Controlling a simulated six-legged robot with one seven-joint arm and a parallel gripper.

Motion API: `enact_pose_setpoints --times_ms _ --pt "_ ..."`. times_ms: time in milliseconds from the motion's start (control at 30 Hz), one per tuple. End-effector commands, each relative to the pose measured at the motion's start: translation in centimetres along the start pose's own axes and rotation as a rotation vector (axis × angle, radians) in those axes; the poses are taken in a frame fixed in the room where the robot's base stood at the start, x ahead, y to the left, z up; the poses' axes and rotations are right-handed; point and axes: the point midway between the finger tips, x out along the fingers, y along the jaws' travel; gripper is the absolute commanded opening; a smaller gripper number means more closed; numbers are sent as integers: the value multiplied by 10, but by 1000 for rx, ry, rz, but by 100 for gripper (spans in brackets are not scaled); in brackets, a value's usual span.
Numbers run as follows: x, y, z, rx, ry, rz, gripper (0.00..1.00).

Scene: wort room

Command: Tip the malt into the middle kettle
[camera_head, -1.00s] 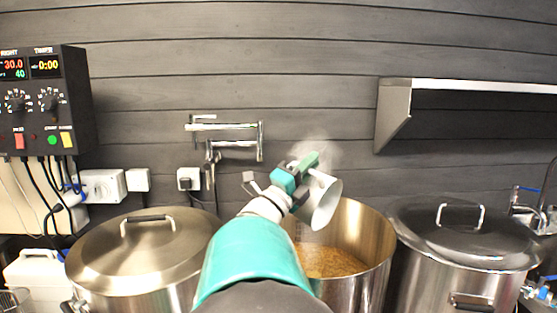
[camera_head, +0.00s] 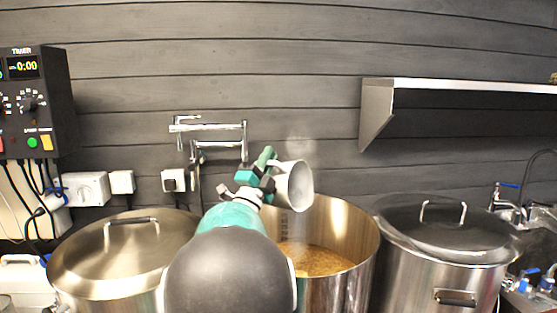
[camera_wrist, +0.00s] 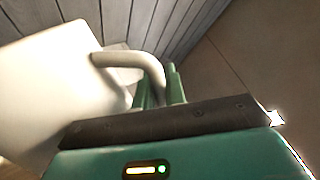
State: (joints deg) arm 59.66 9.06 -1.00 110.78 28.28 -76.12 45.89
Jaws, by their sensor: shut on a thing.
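The middle kettle (camera_head: 345,286) is steel, open and lidless. Golden-brown grainy contents (camera_head: 318,260) show inside it, with faint steam above. My gripper (camera_head: 265,162) is shut on the handle of a white jug (camera_head: 296,187) and holds it above the kettle's rear left part. The jug is tilted on its side; I cannot see whether any malt is in it. In the wrist view the jug (camera_wrist: 45,90) fills the left side, and its curved handle (camera_wrist: 130,62) runs to the green fingers (camera_wrist: 160,88).
A lidded kettle (camera_head: 125,265) stands on the left and another lidded kettle (camera_head: 440,245) on the right. A folded wall tap (camera_head: 208,128) is behind my gripper. A shelf (camera_head: 450,84) juts out at upper right. A control box (camera_head: 40,105) hangs at left.

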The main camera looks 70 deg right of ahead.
Motion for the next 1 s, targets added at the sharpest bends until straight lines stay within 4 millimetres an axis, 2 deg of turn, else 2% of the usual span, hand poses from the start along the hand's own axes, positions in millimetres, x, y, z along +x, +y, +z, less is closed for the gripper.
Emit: enact_pose_setpoints --times_ms 533,833,1000 --pt "-7 3 69 -431 -350 -17 0" --pt "-26 24 96 -756 -615 -28 0" --pt "-39 42 95 -911 -738 -31 0"
